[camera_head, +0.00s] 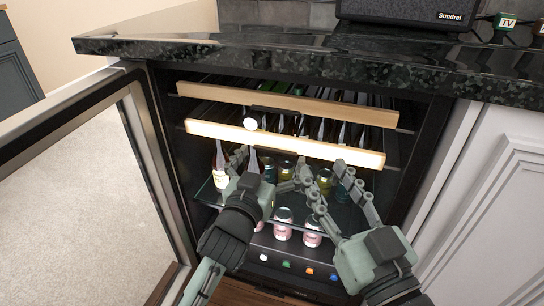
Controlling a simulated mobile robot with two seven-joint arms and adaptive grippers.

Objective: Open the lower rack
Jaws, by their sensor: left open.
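The lower rack (285,145) has a light wooden front strip, brightly lit, and sits just below the upper rack inside the open cooler. Its front runs nearly level with the upper rack's, and dark bottles show between them. My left gripper (266,168) is open, with its fingers spread just below the left-middle of the strip. My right gripper (323,170) is open, with its fingertips just under the right half of the strip. Whether any fingertip touches the wood I cannot tell. Both grippers look empty.
The upper rack (285,103) is above. A glass shelf (350,214) below carries bottles and jars, with pink-labelled cans (283,225) lower down. The cooler door (120,190) stands open at left. A dark stone counter (270,55) overhangs the cooler. A white cabinet (490,200) is at right.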

